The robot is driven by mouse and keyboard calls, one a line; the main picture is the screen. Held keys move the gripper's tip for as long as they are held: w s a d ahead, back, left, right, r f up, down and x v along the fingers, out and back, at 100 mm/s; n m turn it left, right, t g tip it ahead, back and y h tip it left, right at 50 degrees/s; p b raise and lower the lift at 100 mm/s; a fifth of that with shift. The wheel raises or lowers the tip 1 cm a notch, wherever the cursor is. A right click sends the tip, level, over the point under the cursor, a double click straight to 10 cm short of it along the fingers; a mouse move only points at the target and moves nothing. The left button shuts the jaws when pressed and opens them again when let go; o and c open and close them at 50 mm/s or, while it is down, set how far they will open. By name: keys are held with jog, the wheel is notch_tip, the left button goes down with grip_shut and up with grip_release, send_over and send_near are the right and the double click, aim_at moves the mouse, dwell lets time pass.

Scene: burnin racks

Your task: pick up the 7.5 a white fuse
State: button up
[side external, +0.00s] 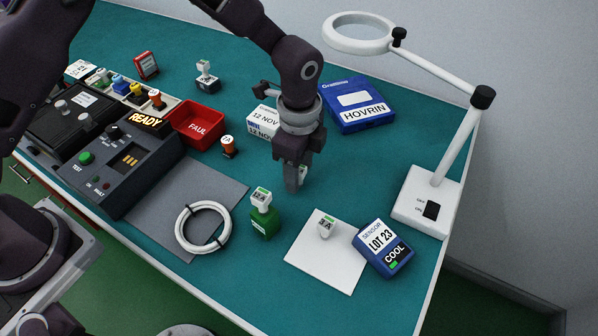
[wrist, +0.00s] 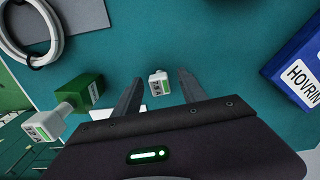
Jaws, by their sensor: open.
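A white fuse with a green stripe (wrist: 159,84) stands on the teal bench between my open fingers in the wrist view, its label too small to read surely. In the side external view it (side external: 303,174) shows only partly, behind my fingertips. My gripper (side external: 294,184) points down over it, open and empty; its fingers also show in the wrist view (wrist: 159,78), apart from the fuse. Similar white fuses stand on the white sheet (side external: 326,227), on a green block (side external: 261,199) and at the back (side external: 206,71).
A white sheet (side external: 305,262) and blue LOT 23 box (side external: 383,250) lie in front. A blue HOVRIN box (side external: 357,107) and white 12 NOV box (side external: 261,122) stand behind. A cable coil (side external: 187,245) and red FAUL bin (side external: 196,126) are left. A magnifier lamp (side external: 428,202) stands right.

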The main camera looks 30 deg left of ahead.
jog(key=shift+c, duration=0.4)
grip_shut()
